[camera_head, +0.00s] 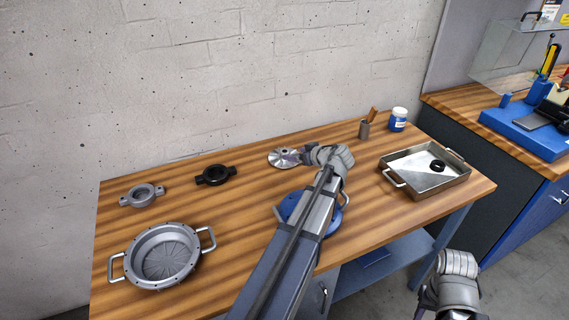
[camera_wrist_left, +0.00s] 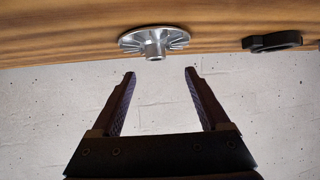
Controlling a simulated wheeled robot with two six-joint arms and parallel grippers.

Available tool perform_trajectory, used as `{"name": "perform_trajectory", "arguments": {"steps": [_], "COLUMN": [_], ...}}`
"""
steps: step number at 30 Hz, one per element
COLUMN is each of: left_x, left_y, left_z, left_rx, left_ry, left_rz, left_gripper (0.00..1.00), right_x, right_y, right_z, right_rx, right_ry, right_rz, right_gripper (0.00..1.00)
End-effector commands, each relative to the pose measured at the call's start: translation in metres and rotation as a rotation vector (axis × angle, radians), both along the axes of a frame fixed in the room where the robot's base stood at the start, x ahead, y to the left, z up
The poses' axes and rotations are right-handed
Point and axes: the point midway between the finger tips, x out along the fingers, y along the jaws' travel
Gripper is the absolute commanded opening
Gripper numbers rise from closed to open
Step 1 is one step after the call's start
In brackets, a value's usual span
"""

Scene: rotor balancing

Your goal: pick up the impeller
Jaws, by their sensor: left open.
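The impeller (camera_head: 284,158) is a silvery finned disc with a central hub, lying on the wooden table toward the back wall. In the left wrist view the impeller (camera_wrist_left: 155,42) shows ahead of the fingertips, its hub facing into the space between them. My left gripper (camera_wrist_left: 160,75) is open and empty, apart from the impeller. In the head view the left gripper (camera_head: 306,155) is close beside the impeller's right side, partly hidden by its own wrist. My right arm's end is at the lower right, off the table; its fingers cannot be made out.
A black ring with lugs (camera_head: 215,175) and a grey ring (camera_head: 142,195) lie to the left. A round metal housing (camera_head: 117,266) stands front left. A blue round part (camera_head: 342,199) is partly under my left arm. A metal tray (camera_head: 456,181), a cup (camera_head: 364,130) and a jar (camera_head: 398,120) are right.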

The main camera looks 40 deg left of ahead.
Motion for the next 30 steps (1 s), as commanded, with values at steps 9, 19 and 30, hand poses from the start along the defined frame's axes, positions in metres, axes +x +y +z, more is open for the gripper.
{"name": "perform_trajectory", "arguments": {"steps": [9, 19, 30], "left_x": [0.005, 0.010, 0.027], "left_y": [0.016, 0.029, 0.064], "left_z": [-0.008, -0.016, -0.042], "left_rx": [0.007, 0.005, 0.005], "left_ry": [-0.012, -0.011, -0.010], "left_rz": [0.010, 0.008, 0.009], "left_gripper": [0.79, 0.79, 0.79], "right_x": [0.000, 0.000, 0.000], "right_y": [0.000, 0.000, 0.000], "right_z": [-0.010, -0.017, -0.043], "right_rx": [0.000, 0.000, 0.000], "right_ry": [0.000, 0.000, 0.000], "right_rz": [0.000, 0.000, 0.000], "right_gripper": [0.42, 0.42, 0.42]}}
